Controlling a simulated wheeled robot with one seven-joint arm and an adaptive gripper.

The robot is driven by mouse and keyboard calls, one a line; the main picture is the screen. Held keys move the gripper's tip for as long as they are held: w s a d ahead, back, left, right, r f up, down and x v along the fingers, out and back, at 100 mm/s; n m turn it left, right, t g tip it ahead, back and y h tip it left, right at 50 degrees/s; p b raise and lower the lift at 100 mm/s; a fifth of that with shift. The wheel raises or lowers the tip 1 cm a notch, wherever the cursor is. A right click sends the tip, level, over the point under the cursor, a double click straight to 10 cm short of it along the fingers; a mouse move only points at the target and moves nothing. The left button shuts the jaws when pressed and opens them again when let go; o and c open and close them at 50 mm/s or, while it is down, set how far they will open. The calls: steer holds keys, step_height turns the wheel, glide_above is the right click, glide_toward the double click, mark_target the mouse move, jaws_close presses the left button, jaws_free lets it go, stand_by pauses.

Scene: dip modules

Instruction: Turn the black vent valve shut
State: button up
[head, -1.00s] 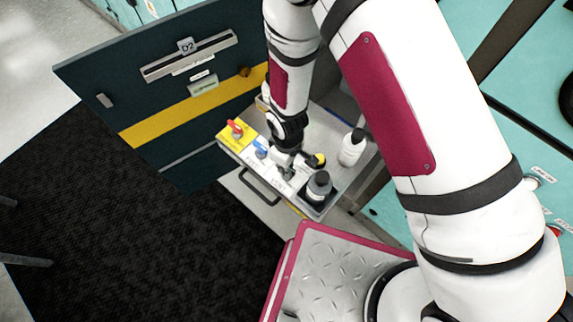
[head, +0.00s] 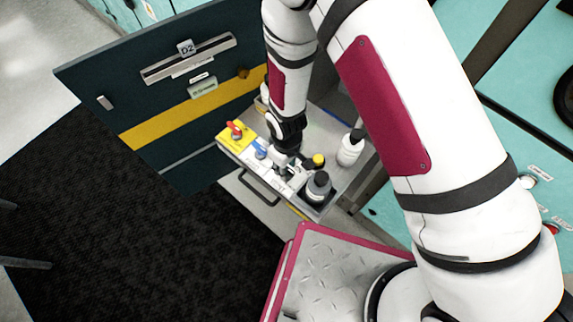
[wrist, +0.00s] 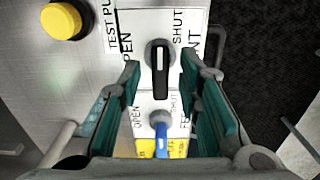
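The black vent valve (wrist: 159,72) shows in the wrist view as a round knob with a black bar handle and a pale stripe. The bar lies upright in the picture, between the OPEN label on the left and the SHUT label on the right. My gripper (wrist: 160,68) is open, one teal-padded finger on each side of the handle, with a gap on both sides. In the head view my gripper (head: 287,167) is down at the drawer's valve panel and hides the black valve.
The blue valve (wrist: 160,128) sits beside the black one; a red valve (head: 235,131) stands on a yellow plate farther along. A yellow button (wrist: 63,19), a white bottle (head: 350,150) and a grey-capped container (head: 318,186) are close by. The drawer handle (head: 258,189) sticks out in front.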

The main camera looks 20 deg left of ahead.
step_height(320, 180, up, 12)
stand_by(0.8)
stand_by(0.4)
step_height(320, 180, up, 12)
steer(key=m+t, duration=0.1)
steer(key=m, duration=0.2)
glide_above(288, 167)
steer(key=w+d, duration=0.5)
steer(key=w+d+r+m+t, duration=0.1)
steer(key=d+r+m+t, duration=0.15)
steer(key=d+r, duration=0.85)
steer(key=s+d+r+m+t, duration=0.2)
steer(key=s+d+r+m, duration=0.6)
steer(key=s+d+r, duration=0.4)
steer(key=shift+s+d+r, duration=0.25)
steer(key=shift+d+r, duration=0.95)
steer(key=shift+r, duration=0.1)
